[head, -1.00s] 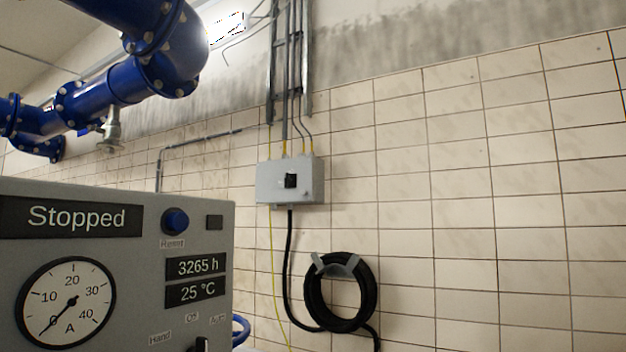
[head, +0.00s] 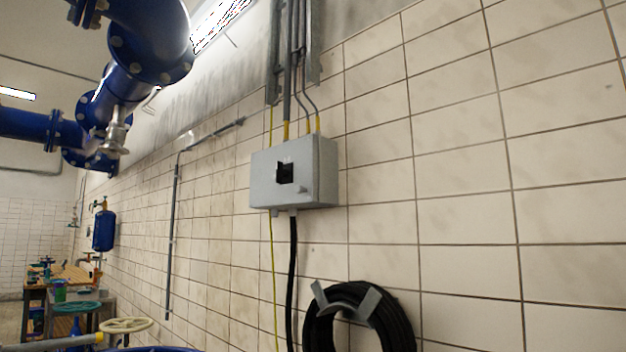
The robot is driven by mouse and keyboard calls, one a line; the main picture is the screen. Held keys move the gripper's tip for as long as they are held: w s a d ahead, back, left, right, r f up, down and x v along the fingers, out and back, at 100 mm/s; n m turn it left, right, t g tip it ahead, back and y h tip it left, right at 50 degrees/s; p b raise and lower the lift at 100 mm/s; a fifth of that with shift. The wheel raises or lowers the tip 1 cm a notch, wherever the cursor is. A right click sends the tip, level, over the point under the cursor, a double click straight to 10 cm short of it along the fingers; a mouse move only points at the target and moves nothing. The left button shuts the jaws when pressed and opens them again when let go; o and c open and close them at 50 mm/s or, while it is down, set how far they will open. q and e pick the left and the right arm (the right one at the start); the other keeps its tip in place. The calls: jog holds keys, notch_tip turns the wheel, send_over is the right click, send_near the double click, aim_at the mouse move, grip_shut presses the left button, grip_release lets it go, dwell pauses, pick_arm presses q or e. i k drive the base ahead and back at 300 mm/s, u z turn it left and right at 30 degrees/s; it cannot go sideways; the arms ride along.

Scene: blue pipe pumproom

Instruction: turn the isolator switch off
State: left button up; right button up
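A grey isolator box (head: 318,174) is fixed to the tiled wall near the middle of the head view. Its black switch (head: 285,173) sits on the front face. The knob is small, and I cannot read its marked position. Conduits with yellow ends enter the box from above, and a black cable (head: 293,270) leaves below. Neither of my grippers shows in the head view, and nothing touches the switch.
A coiled black hose or cable (head: 400,325) hangs on a wall bracket below the box. Large blue pipes (head: 145,40) run at upper left. A handwheel (head: 125,325) and a wooden bench (head: 70,273) stand at lower left. The wall right of the box is clear.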

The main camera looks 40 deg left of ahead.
aim_at(280, 173)
jog(key=i, duration=1.2)
jog(key=u, duration=3.2)
jog(key=i, duration=0.4)
jog(key=z, duration=0.1)
